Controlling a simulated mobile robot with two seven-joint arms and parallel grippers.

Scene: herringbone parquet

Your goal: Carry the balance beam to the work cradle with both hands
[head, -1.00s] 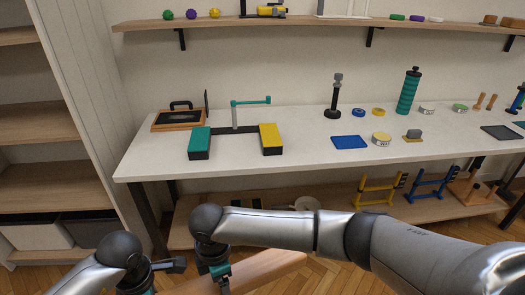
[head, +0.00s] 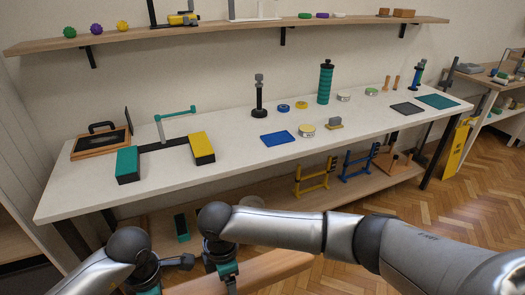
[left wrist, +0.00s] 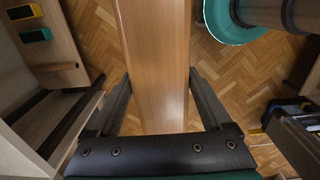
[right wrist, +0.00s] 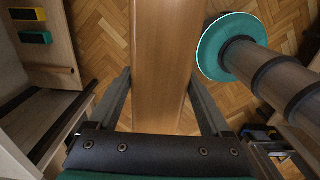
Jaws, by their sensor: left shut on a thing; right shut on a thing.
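The balance beam (head: 272,268) is a long light-brown wooden bar, held low in front of the bench. My left gripper (head: 150,275) and my right gripper (head: 226,270) are both shut on it, side by side. In the left wrist view the beam (left wrist: 155,50) runs between the two fingers. In the right wrist view the beam (right wrist: 158,50) also lies between the fingers. On the bench top, a black bar joins a teal block (head: 128,165) and a yellow block (head: 202,148); this may be the work cradle, but I cannot be sure.
The white bench (head: 230,165) stands ahead, with a blue mat (head: 278,138), a teal bottle (head: 325,82) and a framed box (head: 100,143) on it. Yellow stands (head: 313,178) and blue ones sit on the lower shelf. Parquet floor (head: 450,215) is open at right.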

